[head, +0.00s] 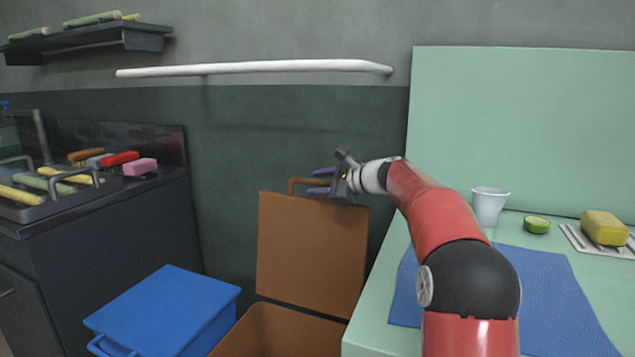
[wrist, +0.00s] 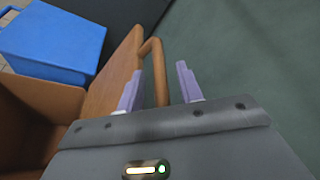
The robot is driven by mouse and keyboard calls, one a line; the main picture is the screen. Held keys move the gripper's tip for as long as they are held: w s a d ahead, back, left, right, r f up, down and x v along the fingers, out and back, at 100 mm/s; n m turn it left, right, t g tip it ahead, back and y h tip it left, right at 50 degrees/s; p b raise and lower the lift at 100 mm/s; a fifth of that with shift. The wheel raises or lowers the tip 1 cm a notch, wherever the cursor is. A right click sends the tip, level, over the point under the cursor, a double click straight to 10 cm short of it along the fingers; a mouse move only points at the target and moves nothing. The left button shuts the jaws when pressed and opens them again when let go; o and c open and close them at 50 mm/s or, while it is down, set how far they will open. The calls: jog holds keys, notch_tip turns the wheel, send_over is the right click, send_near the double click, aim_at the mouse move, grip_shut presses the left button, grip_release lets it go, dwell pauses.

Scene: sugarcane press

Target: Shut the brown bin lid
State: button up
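The brown bin (head: 275,335) stands on the floor with its top open. Its brown lid (head: 312,250) stands upright at the back, and a brown bar handle (head: 303,182) shows at the lid's upper edge. In the wrist view the lid (wrist: 118,70) is at left and the handle (wrist: 156,60) runs between my two purple fingers. My gripper (head: 322,181) is at the lid's top edge; in the wrist view my gripper (wrist: 160,88) is open, with a gap visible on each side of the handle. The handle's lower part is hidden by my gripper body.
A blue bin (head: 165,308) with its lid shut stands left of the brown bin. A green counter (head: 375,320) with a blue mat (head: 555,290), white cup (head: 489,205) and yellow sponge (head: 604,228) is at right. A dark sink counter (head: 110,230) stands left.

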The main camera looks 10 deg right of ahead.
jog(key=shift+w+a+f, duration=0.15)
jog(key=shift+w+a, duration=0.15)
jog(key=shift+w, duration=0.05)
jog(key=shift+c, duration=0.5)
grip_shut()
jog(key=shift+s, duration=0.1)
